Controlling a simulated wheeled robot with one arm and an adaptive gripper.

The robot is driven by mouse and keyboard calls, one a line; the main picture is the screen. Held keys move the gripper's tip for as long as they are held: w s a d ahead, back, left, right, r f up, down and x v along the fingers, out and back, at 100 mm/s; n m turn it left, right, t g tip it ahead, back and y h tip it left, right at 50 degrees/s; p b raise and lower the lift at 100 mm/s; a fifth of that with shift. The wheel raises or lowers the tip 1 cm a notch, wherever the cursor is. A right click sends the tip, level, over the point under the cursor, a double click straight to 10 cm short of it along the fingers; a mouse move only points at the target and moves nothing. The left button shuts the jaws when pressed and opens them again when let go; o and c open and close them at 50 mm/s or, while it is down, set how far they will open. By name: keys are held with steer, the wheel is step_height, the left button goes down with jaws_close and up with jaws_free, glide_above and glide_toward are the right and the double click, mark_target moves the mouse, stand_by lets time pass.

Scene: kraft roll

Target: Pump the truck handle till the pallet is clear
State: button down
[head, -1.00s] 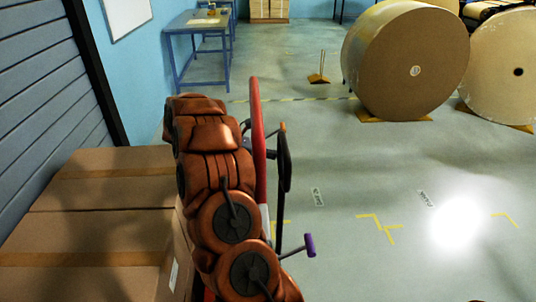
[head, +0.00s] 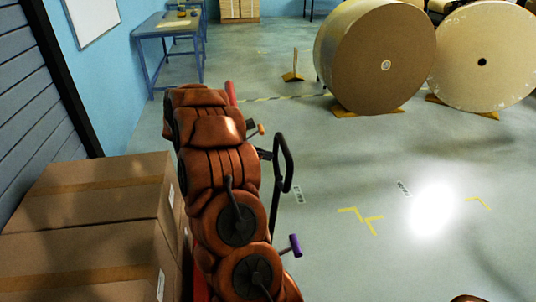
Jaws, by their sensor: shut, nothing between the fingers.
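My brown jointed arm rises through the middle of the view and hides much of what lies behind it. My gripper does not show. A red bar (head: 231,93), which looks like part of the truck, shows only at its top behind my arm. To the right of my arm is a black loop-shaped handle (head: 286,165), with a small orange-tipped lever (head: 260,129) near it. A purple-ended lever (head: 294,245) sticks out lower down. Whether these join the red bar is hidden. The pallet and the truck's forks are not visible.
Cardboard boxes (head: 95,207) stand close on the left, beside a grey slatted wall (head: 22,120). Large paper rolls (head: 365,55) rest on yellow chocks at the back right. A blue table (head: 170,30) stands at the back left. The floor on the right is mostly clear.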

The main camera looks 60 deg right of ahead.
steer(key=v, duration=1.2)
steer(key=shift+w+a+f, duration=0.2)
steer(key=shift+w+a, duration=0.05)
steer(key=s+a+r+m+t+y+p, duration=0.1)
steer(key=s+a+r+m+y+p, duration=0.1)
steer(key=s+a, duration=0.6)
steer(key=s+a+r+m+t+y+p, duration=0.2)
steer(key=s+a, duration=0.6)
steer(key=a, duration=0.9)
steer(key=s+a+r+m+t+y+p, duration=0.2)
steer(key=s+a+r+m+y, duration=0.2)
steer(key=s+a, duration=0.5)
steer(key=a+m+y, duration=0.1)
steer(key=a+m, duration=0.1)
steer(key=a, duration=0.2)
steer(key=shift+a+p, duration=0.25)
steer(key=shift+p, duration=0.05)
